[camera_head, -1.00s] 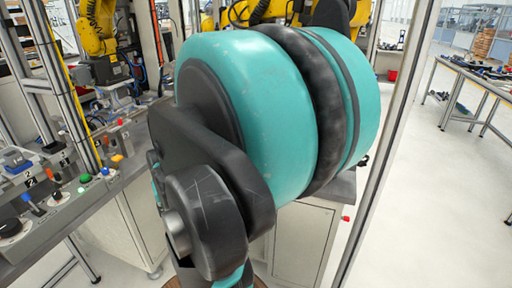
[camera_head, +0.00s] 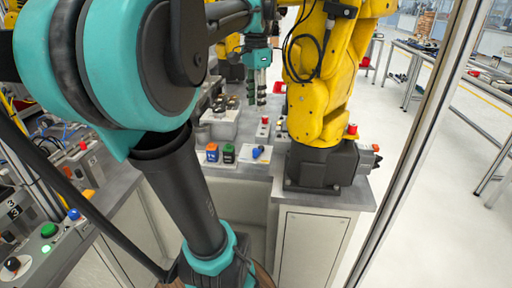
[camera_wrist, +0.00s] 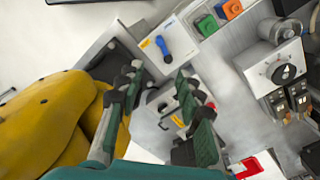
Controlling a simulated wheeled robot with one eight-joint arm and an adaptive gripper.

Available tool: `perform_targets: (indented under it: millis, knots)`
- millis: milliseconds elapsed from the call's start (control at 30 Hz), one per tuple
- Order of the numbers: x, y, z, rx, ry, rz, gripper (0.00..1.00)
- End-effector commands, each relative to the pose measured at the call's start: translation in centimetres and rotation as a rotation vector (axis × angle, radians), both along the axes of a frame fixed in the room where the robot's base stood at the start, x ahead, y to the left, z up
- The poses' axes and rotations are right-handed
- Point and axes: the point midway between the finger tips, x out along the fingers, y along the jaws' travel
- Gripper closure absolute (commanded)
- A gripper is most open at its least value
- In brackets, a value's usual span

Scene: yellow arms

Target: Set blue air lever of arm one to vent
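A blue lever (camera_head: 258,152) sits on a white plate on the grey bench, left of the yellow arm's dark base. In the wrist view the blue lever (camera_wrist: 163,46) is near the top, beyond my fingertips. My gripper (camera_head: 257,101) hangs above the bench, farther back than the lever in the head view. In the wrist view my gripper (camera_wrist: 163,82) has its two dark green fingers apart with nothing held between them. It is clear of the lever. Any lettering by the lever is too small to read.
A yellow robot arm (camera_head: 319,95) stands just right of the lever.

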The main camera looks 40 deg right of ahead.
Motion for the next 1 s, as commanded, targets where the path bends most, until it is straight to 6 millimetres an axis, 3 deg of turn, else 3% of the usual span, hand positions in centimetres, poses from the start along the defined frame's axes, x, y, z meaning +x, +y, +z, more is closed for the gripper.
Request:
perform_targets:
  millis: [167,800,1000]
  knots:
    - [-0.1,0.0,-1.9,0.001,0.001,-0.004,0.64]
    - [0.0,0.0,-14.0,0.000,0.000,-0.001,0.64]
    - [0.0,0.0,-16.3,0.000,0.000,-0.001,0.64]
